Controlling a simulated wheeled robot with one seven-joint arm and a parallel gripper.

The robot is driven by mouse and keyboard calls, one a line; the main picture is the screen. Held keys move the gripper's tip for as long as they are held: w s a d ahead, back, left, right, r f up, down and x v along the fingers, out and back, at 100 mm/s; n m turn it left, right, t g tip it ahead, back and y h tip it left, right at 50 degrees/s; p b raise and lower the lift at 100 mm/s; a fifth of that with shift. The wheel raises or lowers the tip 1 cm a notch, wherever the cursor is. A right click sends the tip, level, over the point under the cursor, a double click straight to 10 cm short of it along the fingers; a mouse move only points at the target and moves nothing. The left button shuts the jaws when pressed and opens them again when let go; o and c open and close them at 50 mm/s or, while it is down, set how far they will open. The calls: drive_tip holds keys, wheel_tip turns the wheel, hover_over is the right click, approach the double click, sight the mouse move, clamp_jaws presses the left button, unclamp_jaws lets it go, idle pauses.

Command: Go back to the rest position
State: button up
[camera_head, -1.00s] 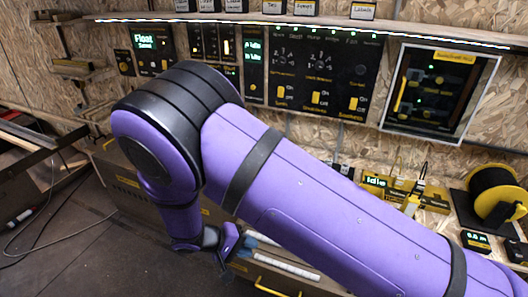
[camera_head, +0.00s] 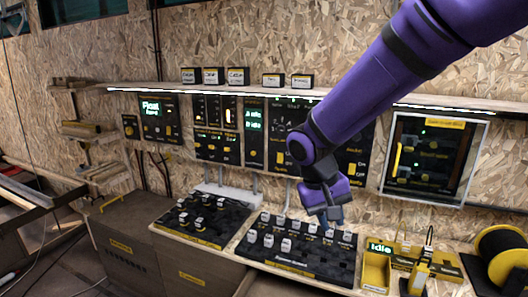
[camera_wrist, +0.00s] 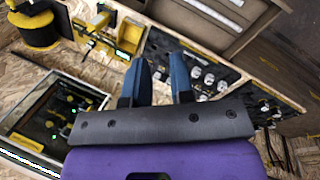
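My purple arm comes in from the upper right of the head view and hangs down in front of the wall panels. My gripper (camera_head: 330,219) is at its lower end, in front of or above the right-hand black board with small knobs (camera_head: 300,250); the exact height is hard to tell. In the wrist view my gripper (camera_wrist: 158,68) shows two blue fingers standing apart with nothing between them. It is open and empty.
A lit shelf (camera_head: 150,87) carries several labelled boxes. A second knob board (camera_head: 205,222) is at left. A yellow "Idle" device (camera_head: 380,262) and a black-and-yellow spool (camera_head: 502,258) are at right. An open drawer shows in the wrist view (camera_wrist: 215,22).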

drive_tip(key=s+d+r+m+t+y, duration=0.1)
drive_tip(key=s+d+r+t+y, duration=0.15)
drive_tip(key=s+d+r, duration=0.7)
drive_tip(key=s+d+r+t, duration=0.3)
drive_tip(key=s+d, duration=0.3)
drive_tip(key=s, duration=0.3)
drive_tip(key=shift+s+d+r+m+y, duration=0.15)
drive_tip(key=shift+d+r+m+y, duration=0.3)
drive_tip(key=shift+r, duration=0.2)
